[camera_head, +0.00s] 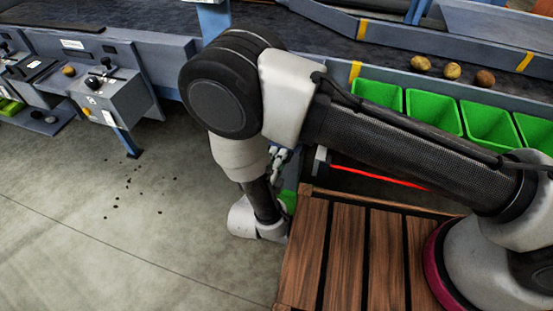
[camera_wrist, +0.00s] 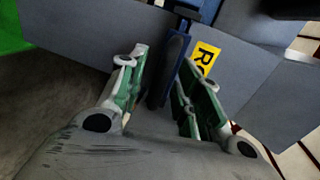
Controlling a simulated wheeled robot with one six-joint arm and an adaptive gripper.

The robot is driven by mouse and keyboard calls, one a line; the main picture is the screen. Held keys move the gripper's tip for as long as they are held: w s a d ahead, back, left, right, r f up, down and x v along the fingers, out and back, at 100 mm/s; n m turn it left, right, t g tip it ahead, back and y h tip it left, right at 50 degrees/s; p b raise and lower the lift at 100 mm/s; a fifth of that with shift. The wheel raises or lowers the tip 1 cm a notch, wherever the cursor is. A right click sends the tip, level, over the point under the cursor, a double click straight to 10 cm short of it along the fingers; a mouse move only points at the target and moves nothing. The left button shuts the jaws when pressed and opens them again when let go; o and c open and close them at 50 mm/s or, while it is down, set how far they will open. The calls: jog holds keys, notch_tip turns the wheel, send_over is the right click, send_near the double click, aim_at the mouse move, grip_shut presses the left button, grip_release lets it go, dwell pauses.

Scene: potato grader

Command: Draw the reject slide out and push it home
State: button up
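In the wrist view my gripper (camera_wrist: 164,60) is open, with a wide gap between its two green-padded fingers. A dark blue upright bar (camera_wrist: 172,70), which looks like a handle, stands in the gap between the fingers. I see no clear contact with either finger. Behind it is a grey-blue panel (camera_wrist: 85,62), which looks like the front of the reject slide. A yellow label (camera_wrist: 205,57) with a black "R", partly covered by the right finger, is on it. In the head view my arm hides the slide, and my gripper cannot be made out clearly.
In the head view, a slatted wooden surface (camera_head: 343,245) lies beside my arm. Green bins (camera_head: 432,108) line the grader, with several potatoes (camera_head: 452,71) on the belt above. A control box (camera_head: 108,97) stands at left. The concrete floor (camera_head: 130,240) at lower left is mostly clear.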

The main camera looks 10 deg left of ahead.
jog(key=shift+c, duration=0.2)
grip_shut()
jog(key=f+v, duration=0.2)
jog(key=v, duration=0.9)
jog(key=shift+s+f, duration=0.15)
jog(key=shift+s, duration=0.5)
jog(key=shift+o, duration=0.2)
grip_release()
jog(key=shift+s, duration=0.1)
